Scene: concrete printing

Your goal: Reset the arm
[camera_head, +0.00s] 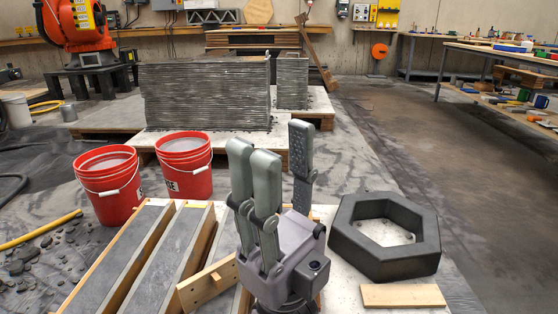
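My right gripper (276,148) stands upright in the front middle of the head view, its fingers pointing up. Two grey fingers are on the left and one dark finger is on the right, with a gap between them. It is open and I see nothing held in it. Its palm hides part of the board and formwork behind it. My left gripper is not in view.
Wooden formwork with grey concrete strips (117,261) lies left of the gripper. A dark hexagonal ring (386,268) and a wood block (403,296) lie right. Two red buckets (184,180) stand behind left, near a layered wall (205,97). The right floor is clear.

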